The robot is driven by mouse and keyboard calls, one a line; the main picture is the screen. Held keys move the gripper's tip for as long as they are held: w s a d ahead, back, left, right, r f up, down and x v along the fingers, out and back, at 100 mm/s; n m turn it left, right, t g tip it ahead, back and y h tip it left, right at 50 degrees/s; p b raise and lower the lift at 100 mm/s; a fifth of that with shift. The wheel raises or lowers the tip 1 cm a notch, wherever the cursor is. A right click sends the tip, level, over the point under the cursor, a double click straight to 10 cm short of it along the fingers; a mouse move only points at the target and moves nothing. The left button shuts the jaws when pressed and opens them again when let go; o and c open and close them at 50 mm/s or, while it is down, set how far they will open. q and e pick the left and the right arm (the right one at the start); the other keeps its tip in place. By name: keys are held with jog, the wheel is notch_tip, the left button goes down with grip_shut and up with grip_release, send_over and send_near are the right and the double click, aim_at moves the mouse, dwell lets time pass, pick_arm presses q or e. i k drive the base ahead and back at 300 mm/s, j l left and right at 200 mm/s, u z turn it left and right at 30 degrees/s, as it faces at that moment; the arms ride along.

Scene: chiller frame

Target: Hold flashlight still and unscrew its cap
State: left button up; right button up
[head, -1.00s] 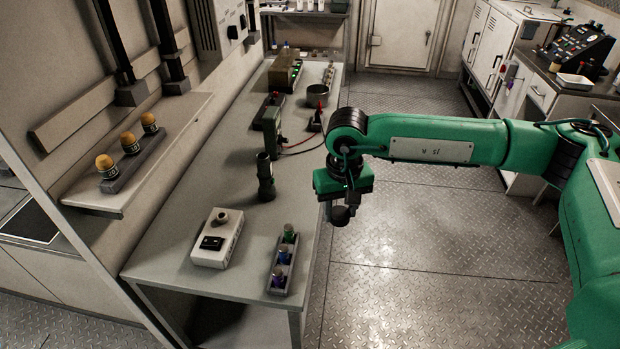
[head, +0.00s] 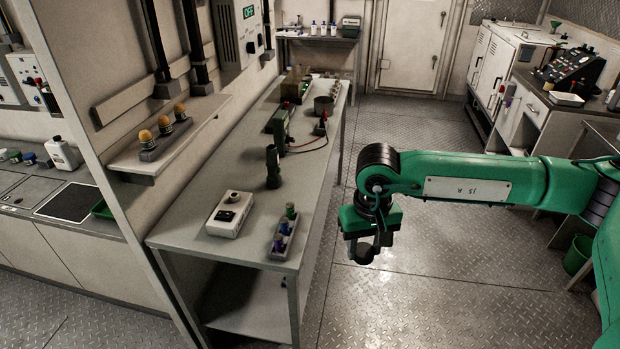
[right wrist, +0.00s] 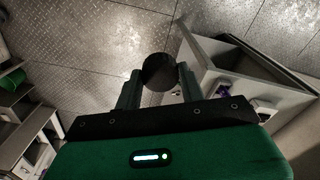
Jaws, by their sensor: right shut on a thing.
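My right gripper (head: 370,240) hangs over the floor, to the right of the long table. It is shut on a dark round piece that looks like the flashlight cap (head: 363,254). In the right wrist view this cap (right wrist: 159,72) shows as a black ball-like end between the two fingers of the gripper (right wrist: 160,88). A dark cylinder that looks like the flashlight body (head: 273,168) stands upright on the table, apart from the gripper. My left gripper is not in view.
A shelf (head: 150,165) with orange-topped items is at the left. The floor right of the table is clear.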

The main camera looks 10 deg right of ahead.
aim_at(274, 178)
jog(key=u, duration=1.25)
jog(key=i+l+u, duration=0.1)
jog(key=l+u, duration=0.2)
jog(key=l, duration=2.55)
jog(key=i+l, duration=0.1)
jog(key=l, duration=0.95)
